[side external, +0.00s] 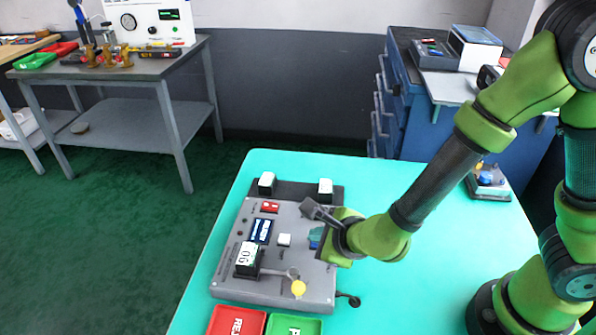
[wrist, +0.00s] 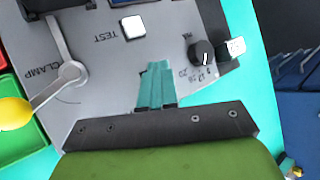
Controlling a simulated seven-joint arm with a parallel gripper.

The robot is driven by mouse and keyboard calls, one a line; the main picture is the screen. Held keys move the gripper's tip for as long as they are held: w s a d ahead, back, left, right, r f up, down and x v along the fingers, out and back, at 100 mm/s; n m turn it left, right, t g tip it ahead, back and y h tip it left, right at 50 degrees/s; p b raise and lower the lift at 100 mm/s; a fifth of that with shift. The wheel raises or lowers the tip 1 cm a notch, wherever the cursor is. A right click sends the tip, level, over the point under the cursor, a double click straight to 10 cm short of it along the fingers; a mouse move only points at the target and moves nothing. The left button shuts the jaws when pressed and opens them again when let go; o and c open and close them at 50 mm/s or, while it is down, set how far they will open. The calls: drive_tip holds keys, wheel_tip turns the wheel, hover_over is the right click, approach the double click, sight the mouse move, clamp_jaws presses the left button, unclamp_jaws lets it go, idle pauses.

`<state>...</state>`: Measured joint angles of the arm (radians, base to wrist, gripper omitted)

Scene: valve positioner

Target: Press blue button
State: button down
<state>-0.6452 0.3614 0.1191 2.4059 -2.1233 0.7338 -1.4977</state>
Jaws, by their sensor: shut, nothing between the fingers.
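A grey control panel (side external: 225,268) lies on the turquoise table. My gripper (side external: 316,238) is low over its right part, in the side view. In the wrist view its teal fingers (wrist: 157,68) are shut together and empty, with the tips over the panel between the white TEST button (wrist: 133,27) and a black knob (wrist: 202,53). A small blue patch (side external: 314,245) shows at the fingertips in the side view; I cannot tell whether it is a button, or whether the tips touch it. A separate grey box with a blue round top (side external: 486,178) stands at the table's right.
A clamp lever (wrist: 62,80) with a yellow knob (wrist: 14,113) sticks out from the panel. A red tray (side external: 237,321) and a green tray (side external: 293,325) lie in front. A black block marked 06 (side external: 248,256) stands on the panel. The table right of the panel has free room.

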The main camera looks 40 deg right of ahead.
drive_tip(key=shift+r, duration=0.85)
drive_tip(key=shift+r, duration=2.5)
